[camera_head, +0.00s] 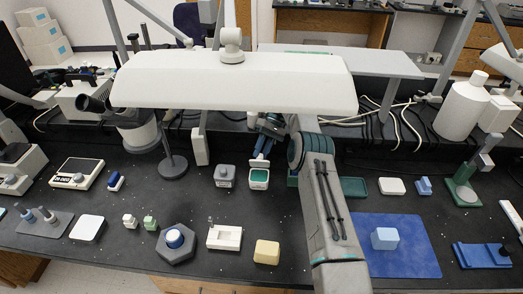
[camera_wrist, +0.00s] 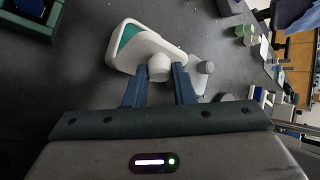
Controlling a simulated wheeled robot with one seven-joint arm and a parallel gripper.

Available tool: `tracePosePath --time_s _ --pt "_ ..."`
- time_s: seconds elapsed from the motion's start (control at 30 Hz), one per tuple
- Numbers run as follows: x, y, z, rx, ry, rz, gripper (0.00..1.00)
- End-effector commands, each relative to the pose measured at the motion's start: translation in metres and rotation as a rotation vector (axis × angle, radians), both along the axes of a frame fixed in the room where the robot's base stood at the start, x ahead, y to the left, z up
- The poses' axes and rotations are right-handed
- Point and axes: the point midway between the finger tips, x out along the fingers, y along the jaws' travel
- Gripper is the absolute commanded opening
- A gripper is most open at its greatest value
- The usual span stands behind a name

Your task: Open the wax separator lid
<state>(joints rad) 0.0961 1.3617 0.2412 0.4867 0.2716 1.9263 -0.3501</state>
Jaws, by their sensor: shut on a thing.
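The wax separator (camera_head: 259,184) is a small white container with a green inside, standing on the dark bench near the middle. It also shows in the wrist view (camera_wrist: 112,48), with part of the green uncovered. Its white lid (camera_head: 260,163) appears raised at the back edge, close under my fingers. My gripper (camera_head: 262,153) reaches down from behind and right. In the wrist view my blue fingers (camera_wrist: 160,76) are closed on the lid's round white knob (camera_wrist: 158,68). The lid's exact angle and hinge are partly hidden by the fingers.
A grey jar (camera_head: 225,176) stands close on the left of the separator. A green tray (camera_head: 353,187) lies to the right, beyond my arm. A white lamp hood (camera_head: 235,85) hangs above. The bench in front of the separator is clear as far as a white block (camera_head: 225,237).

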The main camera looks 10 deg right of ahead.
Motion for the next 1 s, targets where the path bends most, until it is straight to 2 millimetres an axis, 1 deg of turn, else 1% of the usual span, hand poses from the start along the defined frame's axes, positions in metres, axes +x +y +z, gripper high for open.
tracePosePath --time_s 0.43,0.47,0.5,0.53,1.0 --pt "0.0006 0.0004 0.0008 -0.001 0.002 -0.001 0.0" --pt "0.0005 0.0004 0.0007 -0.001 0.002 -0.001 0.25" --pt "0.0005 0.0004 0.0007 -0.001 0.002 -0.001 0.37" --pt "0.0005 0.0004 0.0008 -0.001 0.002 -0.001 0.45" --pt "0.0008 0.0007 0.001 -0.005 -0.016 0.001 0.45"
